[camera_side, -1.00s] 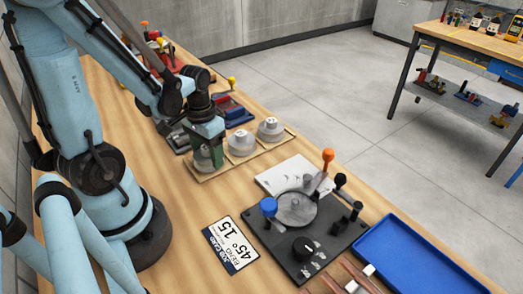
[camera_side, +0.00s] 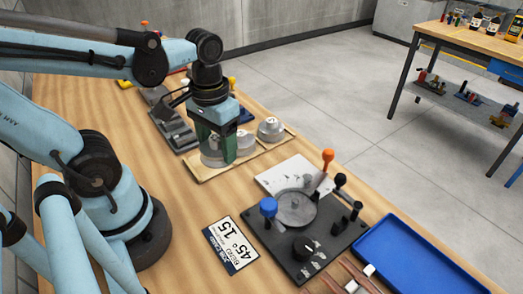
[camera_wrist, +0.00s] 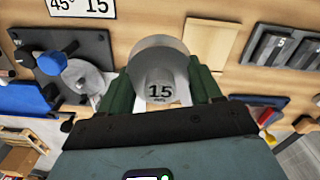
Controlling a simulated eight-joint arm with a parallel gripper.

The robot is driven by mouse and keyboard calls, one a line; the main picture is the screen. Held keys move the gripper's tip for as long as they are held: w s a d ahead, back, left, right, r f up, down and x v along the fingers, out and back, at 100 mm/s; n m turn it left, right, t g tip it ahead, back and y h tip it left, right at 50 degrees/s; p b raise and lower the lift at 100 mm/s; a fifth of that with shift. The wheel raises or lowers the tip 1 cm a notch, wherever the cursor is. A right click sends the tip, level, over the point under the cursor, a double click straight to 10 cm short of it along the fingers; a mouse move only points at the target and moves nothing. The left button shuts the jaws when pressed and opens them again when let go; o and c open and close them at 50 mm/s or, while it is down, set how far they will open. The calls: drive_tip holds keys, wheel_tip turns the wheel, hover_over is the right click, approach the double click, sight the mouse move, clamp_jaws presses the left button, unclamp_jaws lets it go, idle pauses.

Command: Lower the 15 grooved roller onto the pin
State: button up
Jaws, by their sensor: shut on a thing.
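The grooved roller, a grey metal cylinder marked 15 (camera_wrist: 160,92), is between the two green fingers of my gripper (camera_wrist: 162,84). In the side view my gripper (camera_side: 220,156) points down and is shut on the roller (camera_side: 211,159), over the near-left part of the wooden roller tray (camera_side: 202,173). The gap beneath the roller is hard to judge. The black bending plate (camera_side: 270,235) with its grey round disc (camera_side: 296,209) stands apart, to the right and nearer the camera. The pin is too small to make out clearly.
Another roller (camera_side: 271,129) stands on the tray; one more is partly hidden behind my gripper. A blue-capped handle (camera_side: 268,206) and an orange-capped handle (camera_side: 328,156) rise at the plate. A job card (camera_side: 231,246) and blue tray (camera_side: 415,262) lie nearby.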

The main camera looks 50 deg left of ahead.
drive_tip(key=d+r, duration=0.1)
drive_tip(key=d, duration=0.2)
drive_tip(key=shift+r, duration=0.35)
drive_tip(key=w+d+r+m, duration=0.1)
drive_tip(key=w+d+m, duration=0.2)
drive_tip(key=w+d, duration=0.15)
drive_tip(key=m, duration=0.3)
hover_over(295, 201)
drive_tip(key=shift+f, duration=0.45)
drive_tip(key=shift+f, duration=2.95)
drive_tip(key=shift+f, duration=1.55)
drive_tip(key=o, duration=1.3)
